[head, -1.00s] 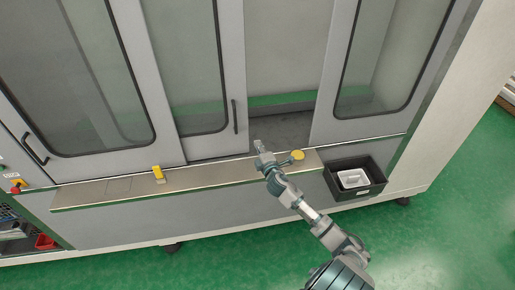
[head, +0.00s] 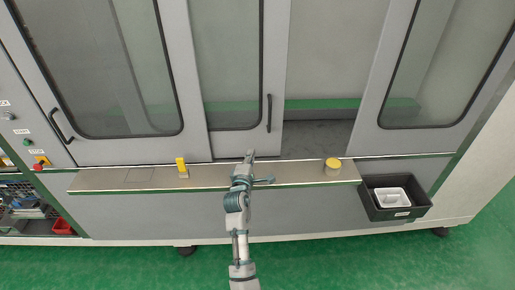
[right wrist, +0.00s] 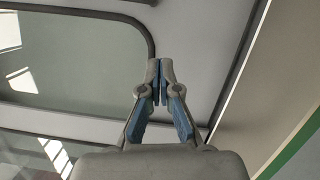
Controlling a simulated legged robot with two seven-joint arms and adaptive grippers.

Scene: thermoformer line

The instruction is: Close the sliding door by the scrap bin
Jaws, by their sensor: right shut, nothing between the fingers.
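The grey sliding door (head: 278,70) has a dark-framed window and a black vertical handle (head: 269,113) near its right edge. An open gap (head: 318,130) lies between this door and the grey panel (head: 430,138) at the right. The black scrap bin (head: 376,211) hangs below the ledge at the right, with a white tray in it. My right gripper (head: 250,156) is shut and empty, low before the door and slightly left of the handle, apart from it. In the right wrist view its fingertips (right wrist: 160,68) meet before a windowed panel. My left gripper is not in view.
A metal ledge (head: 225,177) runs below the doors. It carries a round yellow button (head: 333,164) and a yellow device (head: 182,166). Another handled door (head: 60,125) stands at the far left. The green floor (head: 330,265) in front is clear.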

